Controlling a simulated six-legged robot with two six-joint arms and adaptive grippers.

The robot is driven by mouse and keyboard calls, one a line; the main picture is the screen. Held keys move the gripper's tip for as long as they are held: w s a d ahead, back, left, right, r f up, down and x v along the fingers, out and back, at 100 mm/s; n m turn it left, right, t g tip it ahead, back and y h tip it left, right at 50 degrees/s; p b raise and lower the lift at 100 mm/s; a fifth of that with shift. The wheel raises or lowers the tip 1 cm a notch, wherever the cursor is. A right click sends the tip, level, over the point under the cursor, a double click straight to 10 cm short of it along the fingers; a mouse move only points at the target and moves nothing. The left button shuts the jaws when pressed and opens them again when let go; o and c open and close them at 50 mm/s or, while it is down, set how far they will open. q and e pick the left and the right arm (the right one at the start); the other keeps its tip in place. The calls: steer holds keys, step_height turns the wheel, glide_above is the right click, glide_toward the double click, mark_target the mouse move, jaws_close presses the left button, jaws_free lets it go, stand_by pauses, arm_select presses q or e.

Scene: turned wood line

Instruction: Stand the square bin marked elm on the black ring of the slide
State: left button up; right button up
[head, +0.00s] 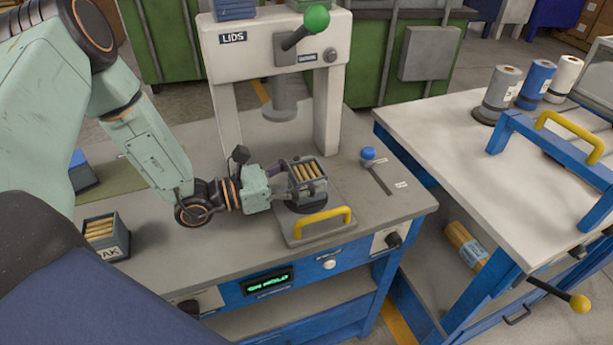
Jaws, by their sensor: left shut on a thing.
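My left gripper (284,187) is shut on a square grey bin (309,185) filled with several light wooden pieces. No label shows on this bin from here. The bin is upright over the black ring (305,207) of the slide, which partly shows below it. I cannot tell whether the bin touches the ring or hangs just above it. The slide (291,234) is a grey plate with a yellow handle (322,218) at its front. My right gripper is not in view.
The white LIDS press (221,57) with a green-knobbed lever stands behind the slide. A second bin marked OAK (113,250) stands at the bench's left. A blue knob (368,153) is right of the slide. The right-hand table (430,120) holds several rolls and a blue frame.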

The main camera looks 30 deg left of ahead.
arm_select(q)
steer(key=shift+s+r, duration=0.1)
steer(key=shift+s, duration=0.1)
steer(key=shift+s+d, duration=0.1)
steer(key=shift+d, duration=0.05)
steer(key=o, duration=0.8)
steer(key=shift+b, duration=0.3)
steer(key=o, duration=0.4)
steer(key=shift+w+f, duration=0.25)
steer(key=shift+c, duration=0.2)
steer(key=shift+o, duration=0.6)
steer(key=shift+s+r, duration=0.15)
steer(key=shift+s, duration=0.05)
steer(key=shift+w, duration=0.1)
